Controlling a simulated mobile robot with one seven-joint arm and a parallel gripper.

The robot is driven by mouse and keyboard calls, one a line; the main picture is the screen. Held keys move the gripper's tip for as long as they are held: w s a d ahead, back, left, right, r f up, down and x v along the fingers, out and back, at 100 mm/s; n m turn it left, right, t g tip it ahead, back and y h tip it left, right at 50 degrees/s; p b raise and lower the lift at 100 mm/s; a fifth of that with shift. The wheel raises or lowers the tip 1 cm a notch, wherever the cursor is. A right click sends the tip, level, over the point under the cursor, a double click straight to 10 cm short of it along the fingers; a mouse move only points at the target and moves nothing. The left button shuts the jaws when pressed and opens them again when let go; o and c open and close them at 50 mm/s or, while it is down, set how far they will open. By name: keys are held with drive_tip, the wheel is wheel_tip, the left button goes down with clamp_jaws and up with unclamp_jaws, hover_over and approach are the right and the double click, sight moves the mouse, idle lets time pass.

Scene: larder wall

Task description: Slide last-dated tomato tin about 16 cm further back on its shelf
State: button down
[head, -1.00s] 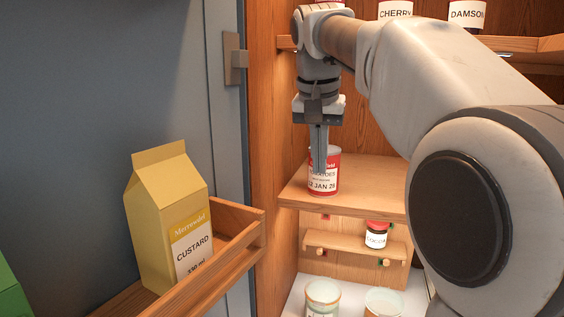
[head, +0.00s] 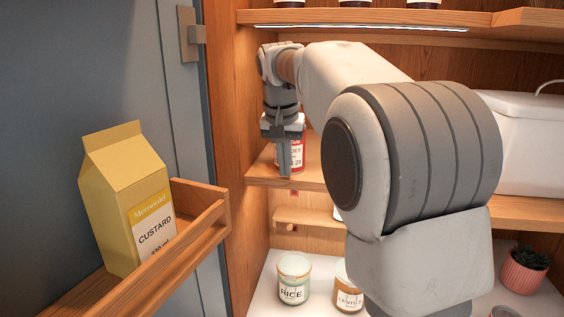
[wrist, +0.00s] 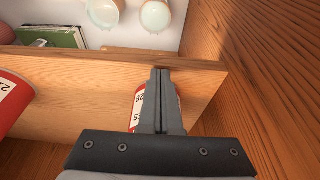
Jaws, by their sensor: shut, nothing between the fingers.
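A red-and-white tomato tin (head: 297,153) stands upright near the front of the wooden shelf (head: 318,176), close to the left side wall. Its label is partly covered and its date cannot be read fully. My gripper (head: 284,174) is shut and empty, fingers pointing down just in front of this tin. The wrist view shows the shut fingertips (wrist: 160,72) near the shelf's front edge, with the tin (wrist: 138,112) partly hidden beneath and behind them. Whether they touch it I cannot tell. A second red tin (wrist: 12,98) shows at the left of the wrist view; my arm hides that area in the head view.
The wooden side wall (wrist: 262,60) is close beside my gripper. A custard carton (head: 128,200) stands in the door rack (head: 205,215) at left. A rice jar (head: 293,278) and lentil jar (head: 348,292) stand below. A lit shelf (head: 380,28) is overhead. A white bin (head: 535,140) stands right.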

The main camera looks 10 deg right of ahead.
drive_tip(key=shift+w+d, duration=0.15)
drive_tip(key=shift+w, duration=0.2)
drive_tip(key=shift+w+d+r+p, duration=0.25)
drive_tip(key=shift+w+p, duration=0.15)
drive_tip(key=shift+p, duration=0.35)
drive_tip(key=w+d+p, duration=0.1)
drive_tip(key=w+p, duration=0.2)
drive_tip(key=w, duration=0.1)
drive_tip(key=w+d+p, duration=0.2)
drive_tip(key=w+p, duration=0.2)
drive_tip(key=w+d+p, duration=0.2)
drive_tip(key=w+p, duration=0.2)
drive_tip(key=w, duration=0.1)
drive_tip(key=shift+d+f, duration=0.1)
drive_tip(key=shift+f, duration=0.15)
drive_tip(key=shift+w+d, duration=0.3)
drive_tip(key=shift+w, duration=0.35)
drive_tip(key=shift+r, duration=0.1)
